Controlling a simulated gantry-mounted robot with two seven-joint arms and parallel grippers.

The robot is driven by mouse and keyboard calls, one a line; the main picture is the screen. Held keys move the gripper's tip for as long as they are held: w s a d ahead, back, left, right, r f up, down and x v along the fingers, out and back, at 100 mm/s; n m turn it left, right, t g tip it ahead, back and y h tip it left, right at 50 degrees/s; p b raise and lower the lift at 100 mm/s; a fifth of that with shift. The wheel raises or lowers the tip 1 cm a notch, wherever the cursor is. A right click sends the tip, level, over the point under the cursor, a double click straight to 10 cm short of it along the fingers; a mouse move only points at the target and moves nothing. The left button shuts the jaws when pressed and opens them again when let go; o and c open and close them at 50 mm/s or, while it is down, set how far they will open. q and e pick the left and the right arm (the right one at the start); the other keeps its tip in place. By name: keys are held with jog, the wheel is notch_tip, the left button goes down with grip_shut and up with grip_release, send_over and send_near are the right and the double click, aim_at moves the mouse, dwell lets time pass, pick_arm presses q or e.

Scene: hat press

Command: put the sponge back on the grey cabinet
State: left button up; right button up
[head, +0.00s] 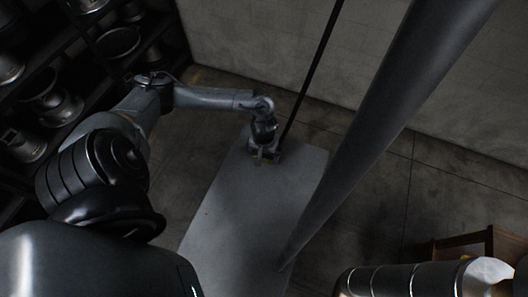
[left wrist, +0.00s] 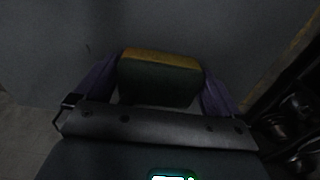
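The grey cabinet (head: 235,225) shows in the head view as a long pale top running from the bottom centre to the middle. My left gripper (head: 264,157) points down over its far end. In the left wrist view the sponge (left wrist: 158,82), dark green with a yellow-brown layer, sits between the two purple fingers. Both fingers meet its sides, so the gripper looks shut on it. The grey surface fills the view behind the sponge; whether the sponge touches it I cannot tell. My right gripper is out of view.
A dark shelf (head: 72,62) with several metal pots stands at the left. A thin dark pole (head: 312,72) rises near the cabinet's far end. A wooden piece of furniture (head: 465,240) is at the lower right. The cabinet top nearer me is clear.

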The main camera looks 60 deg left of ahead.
pick_arm(q)
jog(key=shift+r, duration=0.2)
notch_tip(320, 180, up, 11)
jog(key=p, duration=0.4)
jog(key=w+d+r+m+t+h, duration=0.1)
jog(key=w+d+m+t, duration=0.3)
jog(key=d, duration=0.8)
jog(key=s+d+m+t+h, duration=0.15)
jog(key=d+m, duration=0.35)
jog(key=d, duration=0.8)
jog(key=s+a+r+g+y, duration=0.1)
jog(key=s+a, duration=0.1)
jog(key=s, duration=0.3)
jog(key=s+a+r+m+g+y, duration=0.1)
jog(key=s+a+r, duration=0.1)
jog(key=s, duration=0.3)
jog(key=shift+s+a, duration=0.35)
jog(key=shift+a, duration=0.15)
jog(key=shift+r, duration=0.15)
